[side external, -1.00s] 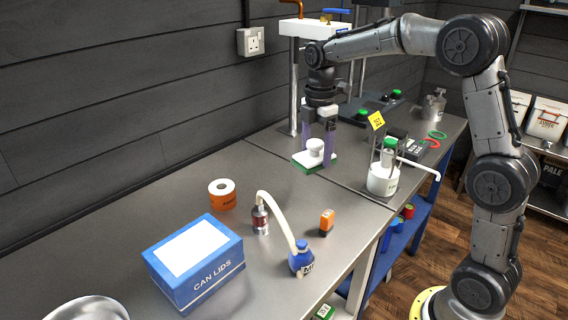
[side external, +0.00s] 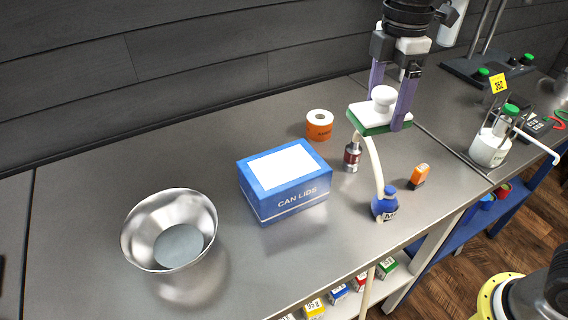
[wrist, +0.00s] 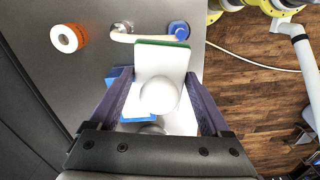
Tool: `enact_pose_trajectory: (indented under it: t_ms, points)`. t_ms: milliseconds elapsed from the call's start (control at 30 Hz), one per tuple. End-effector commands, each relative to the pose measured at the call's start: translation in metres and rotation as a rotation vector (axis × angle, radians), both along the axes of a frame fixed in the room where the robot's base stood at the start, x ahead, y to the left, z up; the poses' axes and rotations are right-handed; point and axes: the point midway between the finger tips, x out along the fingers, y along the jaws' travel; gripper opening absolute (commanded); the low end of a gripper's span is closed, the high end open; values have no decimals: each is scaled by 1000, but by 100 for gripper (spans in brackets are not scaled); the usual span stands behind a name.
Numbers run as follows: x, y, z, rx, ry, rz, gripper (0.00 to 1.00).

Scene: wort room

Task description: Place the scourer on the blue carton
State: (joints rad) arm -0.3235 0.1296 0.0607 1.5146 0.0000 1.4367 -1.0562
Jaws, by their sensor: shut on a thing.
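The scourer (side external: 367,118) has a white plate with a round white knob and a green pad underneath. My gripper (side external: 389,105) is shut on it, one purple finger on each side, and holds it level in the air above the bench, behind the hose. The blue carton (side external: 287,204), marked CAN LIDS with a white panel on top, stands on the bench to the left of and lower than the scourer. In the wrist view the scourer (wrist: 160,60) lies between the fingers and hides much of the carton (wrist: 139,113) below.
A small metal fitting (side external: 352,158) with a pale hose and blue-capped bottle (side external: 384,204) stands right of the carton. An orange tape roll (side external: 319,126) is behind it. Bare bench lies between bowl and carton.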

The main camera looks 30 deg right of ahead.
Motion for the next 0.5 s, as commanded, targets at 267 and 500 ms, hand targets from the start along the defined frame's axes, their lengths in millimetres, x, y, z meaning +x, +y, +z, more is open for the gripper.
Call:
enact_pose_trajectory:
  t_ms: [267, 500]
  points:
    - [-28, 59, 15, 0, -1, 172, 25]
    - [-9, 79, 2, -2, 2, 193, 25]
